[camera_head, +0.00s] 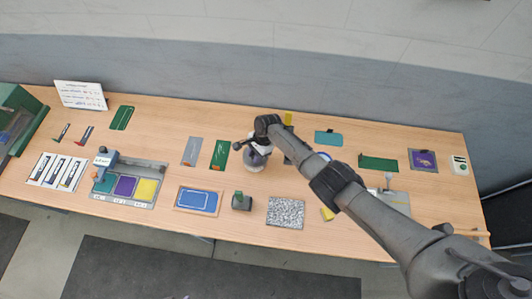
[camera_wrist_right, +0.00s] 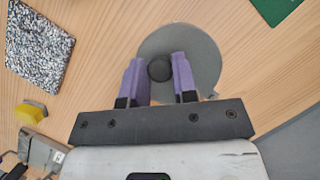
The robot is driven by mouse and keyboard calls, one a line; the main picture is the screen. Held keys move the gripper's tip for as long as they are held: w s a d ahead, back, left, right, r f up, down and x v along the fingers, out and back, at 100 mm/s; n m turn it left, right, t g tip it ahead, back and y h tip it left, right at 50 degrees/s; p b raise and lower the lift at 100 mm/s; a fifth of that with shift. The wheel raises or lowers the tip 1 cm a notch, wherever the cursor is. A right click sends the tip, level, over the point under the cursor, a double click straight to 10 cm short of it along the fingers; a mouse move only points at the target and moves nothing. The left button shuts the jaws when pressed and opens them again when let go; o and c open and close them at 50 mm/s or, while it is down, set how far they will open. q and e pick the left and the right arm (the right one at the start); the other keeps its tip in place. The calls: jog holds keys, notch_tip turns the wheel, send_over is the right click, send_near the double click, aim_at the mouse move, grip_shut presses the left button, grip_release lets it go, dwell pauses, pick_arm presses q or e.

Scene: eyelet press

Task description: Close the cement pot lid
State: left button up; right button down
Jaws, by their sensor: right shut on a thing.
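The cement pot (camera_head: 255,166) stands near the middle of the table in the head view, largely covered by my right gripper (camera_head: 258,149). In the right wrist view a round grey lid (camera_wrist_right: 205,58) with a dark round knob (camera_wrist_right: 160,69) lies under the gripper. The purple fingers of my right gripper (camera_wrist_right: 160,76) are on both sides of the knob and shut on it. Whether the lid sits flush on the pot or is held above it, I cannot tell. My left gripper is not in view.
A yellow object (camera_wrist_right: 31,112) shows in the wrist view.

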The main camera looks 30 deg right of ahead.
jog(key=shift+w+a, duration=0.1)
jog(key=shift+a, duration=0.1)
jog(key=shift+m, duration=0.3)
jog(key=c, duration=0.9)
grip_release()
jog(key=shift+d+r+p, duration=0.2)
jog(key=shift+r+p, duration=0.1)
jog(key=shift+r, duration=0.2)
jog(key=p+v, duration=0.1)
jog(key=v, duration=1.1)
jog(key=shift+d+r, duration=0.2)
jog(key=shift+r, duration=0.1)
